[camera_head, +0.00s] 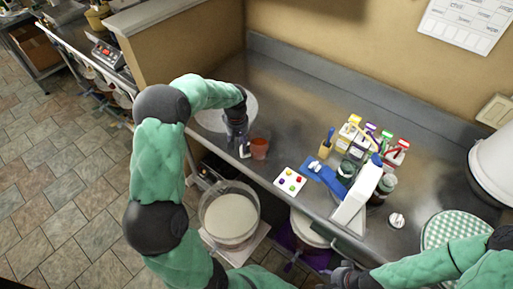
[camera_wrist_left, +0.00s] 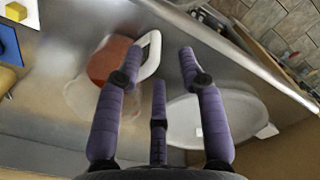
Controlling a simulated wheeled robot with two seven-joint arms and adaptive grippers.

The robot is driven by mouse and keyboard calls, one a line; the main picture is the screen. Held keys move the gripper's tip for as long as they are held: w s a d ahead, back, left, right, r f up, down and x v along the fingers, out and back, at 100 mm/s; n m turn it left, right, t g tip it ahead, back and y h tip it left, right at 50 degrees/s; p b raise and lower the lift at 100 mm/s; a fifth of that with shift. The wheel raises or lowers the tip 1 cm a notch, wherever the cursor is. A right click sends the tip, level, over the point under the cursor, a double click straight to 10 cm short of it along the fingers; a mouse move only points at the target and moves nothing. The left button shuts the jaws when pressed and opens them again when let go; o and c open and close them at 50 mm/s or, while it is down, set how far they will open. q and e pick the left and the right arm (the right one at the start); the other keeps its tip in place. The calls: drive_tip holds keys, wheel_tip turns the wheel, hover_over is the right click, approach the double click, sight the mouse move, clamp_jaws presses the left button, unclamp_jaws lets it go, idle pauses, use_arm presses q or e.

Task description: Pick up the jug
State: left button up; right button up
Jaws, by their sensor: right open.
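The jug (camera_head: 260,148) is a small clear vessel with reddish contents, standing on the steel counter near its front edge. In the left wrist view the jug (camera_wrist_left: 112,62) shows its white loop handle (camera_wrist_left: 153,55), with its body partly hidden by a finger. My left gripper (camera_head: 241,147) is beside the jug on its handle side. In the wrist view its fingers (camera_wrist_left: 160,65) are spread, with the handle between their tips; I cannot tell whether they touch. My right gripper (camera_head: 343,277) is open at the bottom edge, partly out of frame, away from the jug.
A white round basin (camera_head: 211,121) is behind my left gripper. Right of the jug are a board with coloured dots (camera_head: 290,181), a blue tool, jars, a white carton (camera_head: 355,200) and small coloured boxes. A pale-filled bucket (camera_head: 230,215) stands below the counter front. A checked round cover (camera_head: 450,229) is at right.

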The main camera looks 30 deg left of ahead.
sight(242, 155)
use_arm(q)
drive_tip(key=shift+d+f, duration=0.15)
drive_tip(key=shift+f, duration=0.3)
wheel_tip(242, 155, down, 4)
drive_tip(key=shift+w+d+f+b, duration=0.1)
drive_tip(key=shift+w+f+b, duration=0.1)
drive_tip(key=shift+b, duration=0.1)
drive_tip(key=shift+r, duration=0.1)
clamp_jaws()
